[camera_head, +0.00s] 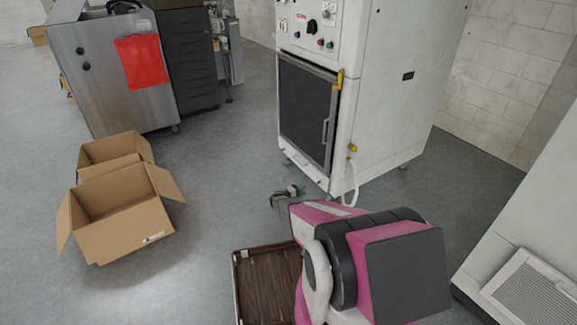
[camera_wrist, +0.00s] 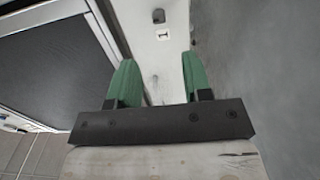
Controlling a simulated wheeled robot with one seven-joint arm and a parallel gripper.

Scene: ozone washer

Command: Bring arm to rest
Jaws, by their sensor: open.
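My gripper (camera_head: 292,191) is in the head view at the end of my pink and white arm, low in front of the white ozone washer (camera_head: 392,95). In the wrist view my gripper (camera_wrist: 160,80) shows two green fingers, spread apart with nothing between them. Beyond the fingers is a pale upright part of the washer, with the dark door panel (camera_wrist: 45,65) to the left. The washer's door (camera_head: 305,110) looks shut in the head view. The gripper looks apart from the washer, though the exact gap cannot be told.
Open cardboard boxes (camera_head: 122,228) stand on the floor at left. A steel cabinet (camera_head: 112,75) with a red sheet (camera_head: 141,61) is behind them. A brown slatted tray (camera_head: 262,285) lies beside my arm. A white unit with a vent (camera_head: 535,290) stands at right. Grey floor between is clear.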

